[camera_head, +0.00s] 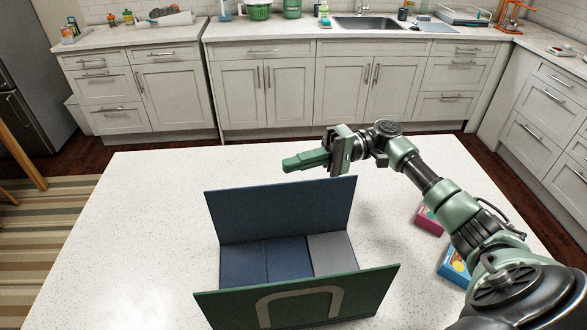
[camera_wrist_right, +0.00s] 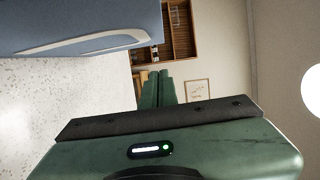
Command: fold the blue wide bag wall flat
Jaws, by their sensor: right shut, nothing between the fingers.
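The bag stands on the white table, with its blue wide wall (camera_head: 285,208) at the far side, upright and leaning slightly outward. In the right wrist view a blue wall (camera_wrist_right: 85,22) with a pale handle band shows at the upper left, beside my fingers. The green wide wall (camera_head: 350,295) with a grey handle outline is at the near side. Blue and grey panels (camera_head: 290,258) lie between them. My right gripper (camera_head: 303,161) is shut and empty, just beyond the blue wall's top edge; it also shows in the right wrist view (camera_wrist_right: 157,88). My left gripper is out of view.
A pink box (camera_head: 428,222) and a blue box (camera_head: 455,266) lie right of the bag, partly behind my right arm. The white table (camera_head: 130,230) is clear to the left. Counters with a sink (camera_head: 362,23) stand beyond the table.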

